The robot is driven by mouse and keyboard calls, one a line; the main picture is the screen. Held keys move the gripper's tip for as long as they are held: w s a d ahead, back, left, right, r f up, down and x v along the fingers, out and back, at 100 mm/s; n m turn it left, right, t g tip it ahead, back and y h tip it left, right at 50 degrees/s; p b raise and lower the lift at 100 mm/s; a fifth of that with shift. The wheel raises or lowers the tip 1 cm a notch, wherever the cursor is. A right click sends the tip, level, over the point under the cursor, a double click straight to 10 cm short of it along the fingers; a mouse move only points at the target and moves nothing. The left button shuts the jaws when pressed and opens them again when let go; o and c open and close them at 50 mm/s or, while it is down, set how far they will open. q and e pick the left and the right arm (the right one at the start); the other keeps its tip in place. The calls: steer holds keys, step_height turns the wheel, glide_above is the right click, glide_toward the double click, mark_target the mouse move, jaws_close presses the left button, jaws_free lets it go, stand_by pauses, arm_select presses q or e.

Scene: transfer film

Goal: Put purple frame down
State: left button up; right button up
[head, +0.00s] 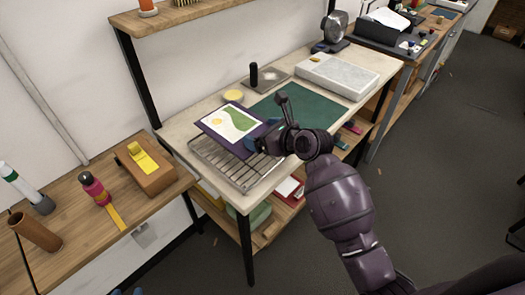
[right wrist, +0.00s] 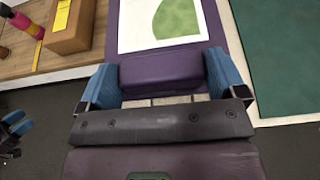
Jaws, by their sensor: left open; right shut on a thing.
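The purple frame (head: 236,151) is a flat panel bearing a white print (head: 230,121) with a green shape and a yellow spot. It lies roughly level over the back part of the wire rack (head: 238,178) on the workbench. I cannot tell whether it touches the rack. My right gripper (head: 264,141) is shut on the frame's near edge. In the right wrist view its blue fingers (right wrist: 160,82) sit either side of the purple grip block. My left gripper (head: 126,292) barely shows at the bottom edge, away from the bench, and is open.
A green mat (head: 300,108) lies right of the frame, with a pale slab (head: 338,76) behind it. A yellow disc (head: 233,95) is at the back. A lower wooden table (head: 75,220) at left holds a wooden block (head: 146,170) and bottles. A shelf (head: 190,14) hangs above.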

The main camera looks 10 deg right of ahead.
steer(key=shift+f, duration=3.6)
steer(key=o, duration=0.7)
steer(key=v, duration=1.2)
steer(key=shift+f, duration=0.1)
